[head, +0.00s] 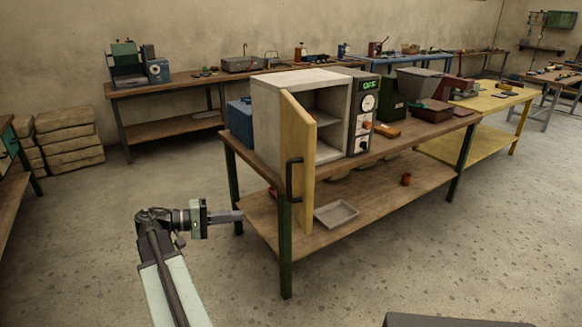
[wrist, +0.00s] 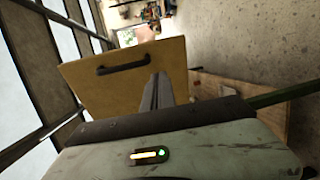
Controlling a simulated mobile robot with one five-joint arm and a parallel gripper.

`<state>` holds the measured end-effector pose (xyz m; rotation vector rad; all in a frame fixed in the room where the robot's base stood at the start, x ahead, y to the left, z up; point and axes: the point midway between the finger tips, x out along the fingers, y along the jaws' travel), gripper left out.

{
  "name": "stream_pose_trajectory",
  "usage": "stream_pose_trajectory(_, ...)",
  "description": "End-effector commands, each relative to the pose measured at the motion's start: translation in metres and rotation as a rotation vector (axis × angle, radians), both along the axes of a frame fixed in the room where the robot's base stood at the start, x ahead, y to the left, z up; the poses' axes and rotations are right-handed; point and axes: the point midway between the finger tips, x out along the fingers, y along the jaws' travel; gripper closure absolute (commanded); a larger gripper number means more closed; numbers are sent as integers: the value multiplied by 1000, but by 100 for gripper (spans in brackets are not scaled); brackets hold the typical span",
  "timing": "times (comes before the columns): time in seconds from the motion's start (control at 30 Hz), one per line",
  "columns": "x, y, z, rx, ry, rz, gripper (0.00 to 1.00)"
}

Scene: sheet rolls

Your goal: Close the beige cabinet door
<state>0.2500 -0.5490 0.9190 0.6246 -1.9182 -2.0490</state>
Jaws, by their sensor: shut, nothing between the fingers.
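The beige cabinet (head: 265,115) stands on the near left end of a wooden workbench. Its beige door (head: 298,165) is swung open toward the front and has a dark vertical handle (head: 293,180). The inside of the cabinet, with a shelf, shows to the right of the door. My gripper (head: 238,216) is shut and empty, left of the door and lower than most of it, apart from it in the head view. In the wrist view the door (wrist: 125,85) fills the middle with its handle (wrist: 122,68) near the top, and my shut fingers (wrist: 156,92) point toward it.
The workbench's green front leg (head: 285,250) stands just right of my gripper. A grey tray (head: 336,213) lies on the lower shelf. A control box (head: 363,110) sits right of the cabinet and a blue box (head: 240,122) left of it.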

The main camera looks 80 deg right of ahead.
Motion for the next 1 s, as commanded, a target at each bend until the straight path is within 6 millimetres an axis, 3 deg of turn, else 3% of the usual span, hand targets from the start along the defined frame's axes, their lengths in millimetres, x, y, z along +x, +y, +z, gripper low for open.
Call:
stream_pose_trajectory(0.03,-18,-8,29,-35,40,-43,100)
stream_pose_trajectory(0.17,-39,-15,50,-83,97,-93,100)
stream_pose_trajectory(0.43,-54,-19,49,-86,103,-97,100)
stream_pose_trajectory(1.0,-155,-63,48,-86,101,-93,100)
